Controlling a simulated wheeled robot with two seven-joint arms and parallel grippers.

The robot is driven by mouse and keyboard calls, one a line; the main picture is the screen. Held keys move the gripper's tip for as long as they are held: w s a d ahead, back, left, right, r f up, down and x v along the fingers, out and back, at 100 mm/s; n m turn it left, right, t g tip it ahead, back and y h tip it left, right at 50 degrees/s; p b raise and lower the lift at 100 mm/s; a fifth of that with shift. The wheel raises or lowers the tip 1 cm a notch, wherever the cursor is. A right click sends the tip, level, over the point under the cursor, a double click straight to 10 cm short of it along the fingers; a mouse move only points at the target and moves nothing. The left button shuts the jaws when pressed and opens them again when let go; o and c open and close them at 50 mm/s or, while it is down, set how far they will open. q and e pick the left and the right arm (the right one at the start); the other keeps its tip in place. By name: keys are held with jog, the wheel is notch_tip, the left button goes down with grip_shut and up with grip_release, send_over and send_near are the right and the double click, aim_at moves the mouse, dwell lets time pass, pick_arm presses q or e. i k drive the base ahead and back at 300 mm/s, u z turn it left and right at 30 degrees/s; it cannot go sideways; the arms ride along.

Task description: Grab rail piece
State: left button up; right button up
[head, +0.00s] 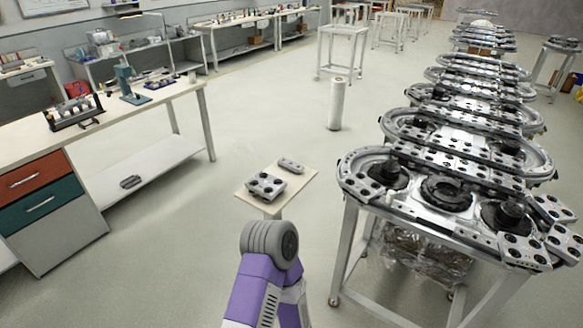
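Several metal rail-like pieces with dark round holes lie at the near right corner of the ring track; one (524,250) is at the front edge, one (565,243) is beside it and another (551,208) is behind. The ring track (362,157) is a silver oval on a metal-framed table. A grey block with dark round holes (265,185) and a smaller grey piece (291,165) lie on a small square stand (306,178). I cannot tell which of these is the named rail piece. Neither gripper shows; only a purple and grey arm link of mine is at the bottom.
More ring tracks stand in a row behind the nearest one. A workbench (30,135) with drawers and tools is on the left. A white cylinder (337,103) stands on the floor. The floor (170,235) between workbench and small stand is clear.

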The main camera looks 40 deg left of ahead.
aim_at(293, 166)
jog(key=u, duration=0.2)
jog(key=k, duration=0.25)
jog(key=u, duration=1)
jog(key=k, duration=1.1)
jog(key=u, duration=1.25)
jog(key=i, duration=3.6)
jog(key=z, duration=0.95)
jog(key=i, duration=1.25)
jog(key=z, duration=1.2)
